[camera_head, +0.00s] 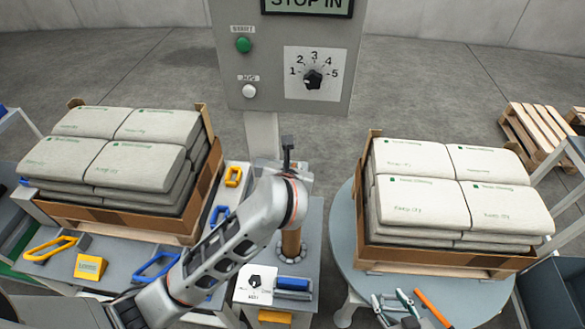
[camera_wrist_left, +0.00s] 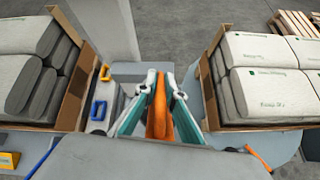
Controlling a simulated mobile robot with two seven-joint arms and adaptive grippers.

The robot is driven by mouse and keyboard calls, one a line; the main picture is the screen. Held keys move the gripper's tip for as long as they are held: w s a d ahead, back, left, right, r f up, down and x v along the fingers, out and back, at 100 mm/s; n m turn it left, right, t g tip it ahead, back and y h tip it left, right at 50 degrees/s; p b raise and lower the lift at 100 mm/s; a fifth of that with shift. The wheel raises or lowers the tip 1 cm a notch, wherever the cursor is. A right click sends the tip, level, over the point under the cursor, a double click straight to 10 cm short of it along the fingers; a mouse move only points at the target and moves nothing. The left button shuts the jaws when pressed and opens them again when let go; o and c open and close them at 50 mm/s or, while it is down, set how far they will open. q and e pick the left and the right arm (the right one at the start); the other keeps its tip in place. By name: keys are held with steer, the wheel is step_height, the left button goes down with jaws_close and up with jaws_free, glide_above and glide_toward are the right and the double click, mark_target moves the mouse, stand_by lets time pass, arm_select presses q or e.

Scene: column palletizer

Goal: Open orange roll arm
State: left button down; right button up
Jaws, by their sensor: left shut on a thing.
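My left gripper (camera_wrist_left: 157,92) is shut on the orange roll arm (camera_wrist_left: 158,112), which stands between its two teal-lined fingers in the left wrist view. In the head view my left forearm and wrist cross in front of the centre post, so the fingers and the held part are hidden there. My right gripper (camera_head: 394,305) shows only by its fingertips at the lower right of the head view, apart from each other, with nothing seen between them. An orange bar (camera_head: 432,308) lies just right of it, over the round table's front edge.
Stacks of pale bags in brown trays stand left (camera_head: 190,225) and right (camera_head: 365,215) of my left arm. A grey control panel (camera_head: 270,75) with a dial rises behind. Blue handles (camera_head: 156,265) and a yellow block (camera_head: 90,266) sit on the left table. The round table (camera_head: 345,265) is partly bare.

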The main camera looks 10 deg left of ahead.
arm_select(q)
steer(key=c, duration=2.1)
jaws_free()
steer(key=shift+c, duration=0.2)
steer(key=v, duration=1.2)
